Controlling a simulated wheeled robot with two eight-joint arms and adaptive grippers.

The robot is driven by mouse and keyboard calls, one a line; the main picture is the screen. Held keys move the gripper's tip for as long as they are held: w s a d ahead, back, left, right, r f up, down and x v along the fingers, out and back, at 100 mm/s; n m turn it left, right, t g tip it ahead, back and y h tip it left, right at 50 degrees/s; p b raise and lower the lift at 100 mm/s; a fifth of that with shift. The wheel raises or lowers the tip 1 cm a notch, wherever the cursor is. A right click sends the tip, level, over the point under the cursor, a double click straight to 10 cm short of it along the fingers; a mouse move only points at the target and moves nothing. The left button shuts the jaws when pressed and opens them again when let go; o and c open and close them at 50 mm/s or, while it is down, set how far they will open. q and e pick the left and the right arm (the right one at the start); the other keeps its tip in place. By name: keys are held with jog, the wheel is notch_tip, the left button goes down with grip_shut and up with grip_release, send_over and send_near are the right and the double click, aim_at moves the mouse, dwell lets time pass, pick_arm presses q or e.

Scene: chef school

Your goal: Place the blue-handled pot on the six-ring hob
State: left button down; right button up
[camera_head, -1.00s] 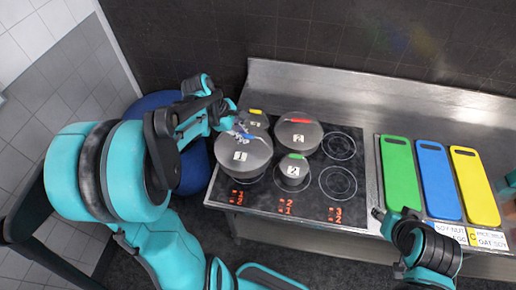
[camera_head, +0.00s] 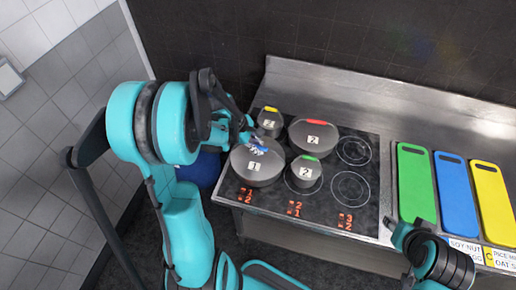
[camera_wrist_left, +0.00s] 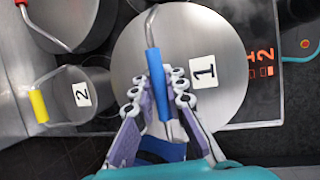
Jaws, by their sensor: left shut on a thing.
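The blue-handled pot (camera_head: 262,176), a grey lidded pot marked 1, is over the front-left ring of the black six-ring hob (camera_head: 322,205). It looks level and appears to rest there, but its underside is hidden. My left gripper (camera_head: 250,138) is shut on the blue handle on top of the lid. In the left wrist view, the blue handle (camera_wrist_left: 155,70) runs between the fingers, beside the number 1 label. My right gripper (camera_head: 391,224) is at the hob's front right corner, apart from the pots; its finger opening is unclear.
Pots marked 2 share the hob: yellow-handled (camera_head: 270,123) behind, red-handled (camera_head: 313,137) at back middle, green-handled (camera_head: 306,173) close right. The right-hand rings (camera_head: 350,188) are bare. Green (camera_head: 415,185), blue (camera_head: 456,195) and yellow (camera_head: 493,200) boards lie to the right.

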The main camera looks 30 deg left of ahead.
pick_arm(q)
jog(key=shift+r, duration=0.1)
jog(key=shift+s, duration=0.1)
jog(key=c, duration=1.6)
grip_release()
jog(key=shift+o, duration=0.2)
jog(key=p+v, duration=0.3)
jog(key=v, duration=0.9)
jog(key=s+d+r+m+t+y, duration=0.2)
jog(key=s+d+m, duration=0.2)
jog(key=d+m, duration=0.3)
jog(key=s+d+r+m+t+y, duration=0.2)
jog(key=s+d+m, duration=0.2)
jog(key=d+m, duration=0.4)
jog(key=m, duration=0.5)
jog(key=shift+r, duration=0.4)
